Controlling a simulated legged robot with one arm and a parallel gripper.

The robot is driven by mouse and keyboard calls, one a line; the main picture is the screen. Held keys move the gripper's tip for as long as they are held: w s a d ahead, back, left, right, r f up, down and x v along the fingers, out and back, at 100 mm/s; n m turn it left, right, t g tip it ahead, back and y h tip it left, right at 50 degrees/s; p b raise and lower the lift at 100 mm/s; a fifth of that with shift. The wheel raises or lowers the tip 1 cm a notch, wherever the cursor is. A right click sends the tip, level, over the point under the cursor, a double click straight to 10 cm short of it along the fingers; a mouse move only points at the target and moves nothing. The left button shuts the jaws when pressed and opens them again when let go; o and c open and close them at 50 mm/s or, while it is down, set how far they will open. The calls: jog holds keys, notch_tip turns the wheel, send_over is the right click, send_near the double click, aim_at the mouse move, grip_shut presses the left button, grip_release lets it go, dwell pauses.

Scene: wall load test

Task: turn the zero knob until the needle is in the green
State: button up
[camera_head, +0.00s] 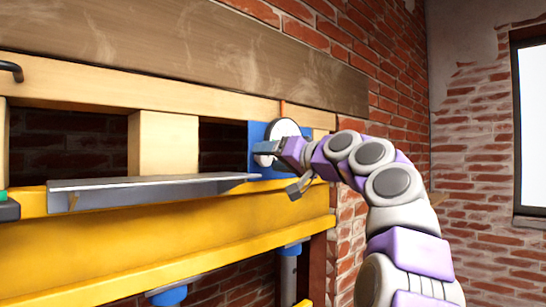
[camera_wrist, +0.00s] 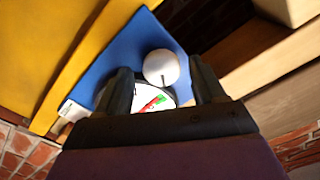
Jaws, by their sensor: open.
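A blue panel (camera_head: 256,133) is fixed to the frame; it also shows in the wrist view (camera_wrist: 120,48). It carries a white round knob (camera_wrist: 160,67) with a short dark mark at its lower edge. Beside the knob is a white dial (camera_wrist: 142,98) with a green and a red patch; my gripper partly hides it. I cannot make out where the needle points. My gripper (camera_head: 281,168) is open in front of the panel. In the wrist view its fingers lie on either side of the knob. Contact with the knob cannot be told.
A grey shelf plate (camera_head: 150,188) sticks out left of the panel, above a yellow beam (camera_head: 180,225). A wide brown board (camera_head: 200,55) runs above. Brick wall (camera_head: 480,150) and a window lie to the right. Blue-capped cylinders (camera_head: 290,250) stand below the beam.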

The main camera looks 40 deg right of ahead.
jog(key=shift+c, duration=0.2)
jog(key=c, duration=1)
jog(key=shift+m+p, duration=0.85)
jog(key=shift+m, duration=0.15)
jog(key=o, duration=1)
jog(key=shift+d, duration=0.2)
jog(key=shift+o, duration=0.2)
jog(key=shift+s, duration=0.1)
jog(key=s+d+b, duration=0.1)
jog(key=s+b, duration=0.1)
jog(key=s, duration=1.5)
jog(key=shift+d+b, duration=0.25)
jog(key=shift+b, duration=0.15)
